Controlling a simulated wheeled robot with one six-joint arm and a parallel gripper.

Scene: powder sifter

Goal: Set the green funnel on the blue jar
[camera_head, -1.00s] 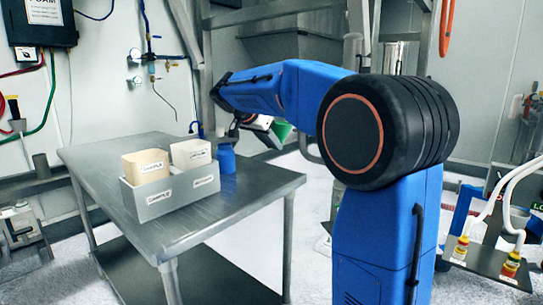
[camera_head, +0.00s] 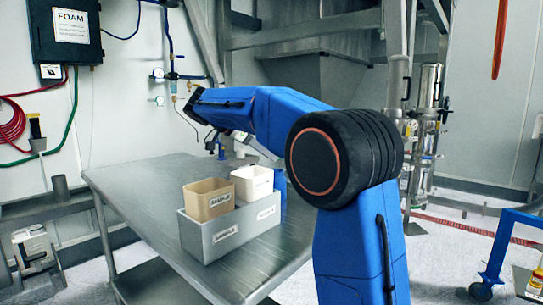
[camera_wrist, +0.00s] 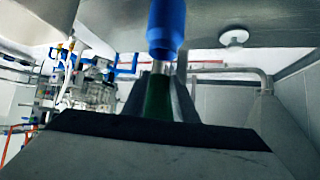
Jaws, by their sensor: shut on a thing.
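The blue jar (camera_head: 280,188) stands on the metal table behind the sample boxes in the head view, partly covered by them and by my arm. In the wrist view my gripper (camera_wrist: 160,88) is shut on the green funnel (camera_wrist: 158,100), of which only a dark green strip shows between the fingers. A blue cylinder (camera_wrist: 166,25) with a narrower end is at the top of the wrist view, just past the fingertips. It looks like the jar, but I cannot be sure. The funnel is hidden behind my arm in the head view.
A grey bin (camera_head: 200,238) holds a tan box (camera_head: 209,205) and a white box (camera_head: 250,190) on the metal table (camera_head: 135,200). A steel frame and hopper (camera_head: 310,80) stand behind. The left part of the table is bare.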

